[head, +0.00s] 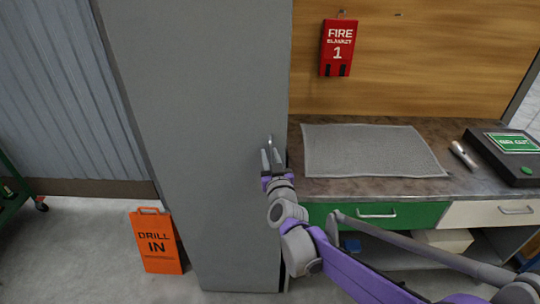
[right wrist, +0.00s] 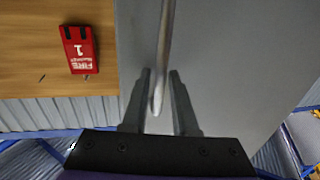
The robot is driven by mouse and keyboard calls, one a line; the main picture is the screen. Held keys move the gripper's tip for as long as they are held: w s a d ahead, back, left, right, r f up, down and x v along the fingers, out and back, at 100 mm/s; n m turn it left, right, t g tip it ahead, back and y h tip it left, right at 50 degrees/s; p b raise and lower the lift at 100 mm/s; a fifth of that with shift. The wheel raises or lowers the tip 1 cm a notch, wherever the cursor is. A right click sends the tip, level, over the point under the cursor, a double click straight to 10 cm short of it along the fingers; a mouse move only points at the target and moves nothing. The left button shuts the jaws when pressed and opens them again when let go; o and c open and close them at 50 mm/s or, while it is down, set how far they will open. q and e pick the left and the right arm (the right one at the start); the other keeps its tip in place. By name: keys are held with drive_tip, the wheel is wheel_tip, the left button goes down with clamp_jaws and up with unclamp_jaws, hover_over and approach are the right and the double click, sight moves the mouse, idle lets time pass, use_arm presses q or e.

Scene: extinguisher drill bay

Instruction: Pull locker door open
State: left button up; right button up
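The locker is the tall grey cabinet, and its plain grey door (head: 205,130) fills the middle left of the head view. The door looks closed, though its right edge is partly hidden by my arm. A slim metal handle (head: 271,143) stands near that edge. My right gripper (head: 270,158) is at the handle with its fingers apart. In the right wrist view the handle (right wrist: 163,50) runs down between the two open fingers (right wrist: 160,75), with a narrow gap on each side. The grey door (right wrist: 235,60) lies behind it. My left gripper is not in view.
A workbench to the right bears a grey mat (head: 370,150), a white marker-like object (head: 463,155) and a dark case (head: 510,160). A red fire blanket box (head: 338,47) hangs above. An orange drill sign (head: 157,241) stands on the floor left of the locker's front.

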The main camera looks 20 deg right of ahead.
clamp_jaws()
idle(1.4)
